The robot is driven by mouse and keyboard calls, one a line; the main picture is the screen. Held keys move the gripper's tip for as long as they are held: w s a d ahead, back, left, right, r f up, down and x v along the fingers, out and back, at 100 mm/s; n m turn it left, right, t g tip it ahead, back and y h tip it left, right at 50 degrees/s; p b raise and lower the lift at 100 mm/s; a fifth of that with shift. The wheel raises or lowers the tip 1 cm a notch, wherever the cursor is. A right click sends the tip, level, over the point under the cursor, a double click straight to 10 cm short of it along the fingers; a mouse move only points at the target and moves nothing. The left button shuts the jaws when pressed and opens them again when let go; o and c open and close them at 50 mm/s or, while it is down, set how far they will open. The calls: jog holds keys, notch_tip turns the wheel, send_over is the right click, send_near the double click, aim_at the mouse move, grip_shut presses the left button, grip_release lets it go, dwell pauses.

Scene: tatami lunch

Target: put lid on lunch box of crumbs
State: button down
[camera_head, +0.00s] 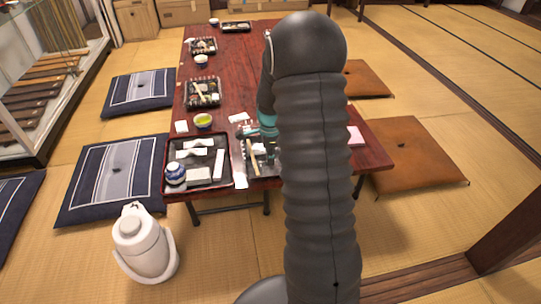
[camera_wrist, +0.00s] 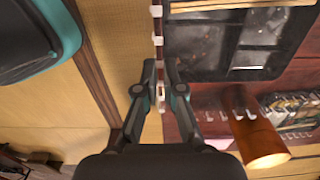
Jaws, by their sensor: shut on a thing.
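The lunch box of crumbs (camera_wrist: 228,73) appears in the wrist view as a dark box with several compartments holding small pale bits. In the head view a dark box, partly hidden by my arm, lies at the table's near edge. My gripper (camera_wrist: 160,72) is shut on a thin reddish strip with white spots (camera_wrist: 157,25), which looks like the lid seen edge-on. The strip lies left of the box in the wrist view; I cannot tell if they touch. In the head view my arm hides most of the gripper.
A brown cylinder (camera_wrist: 258,137) is near the gripper. A white flask (camera_head: 143,245) stands on the tatami, with cushions around.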

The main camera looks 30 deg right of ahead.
jog(key=shift+f+b, duration=1.1)
jog(key=shift+f, duration=0.8)
jog(key=shift+f+b, duration=0.8)
jog(key=shift+f, duration=0.4)
dwell(1.5)
jog(key=c, duration=1.2)
grip_release()
jog(key=o, duration=0.5)
jog(key=shift+r, duration=0.15)
jog(key=shift+r+p, duration=2.6)
jog(key=shift+r, duration=1.3)
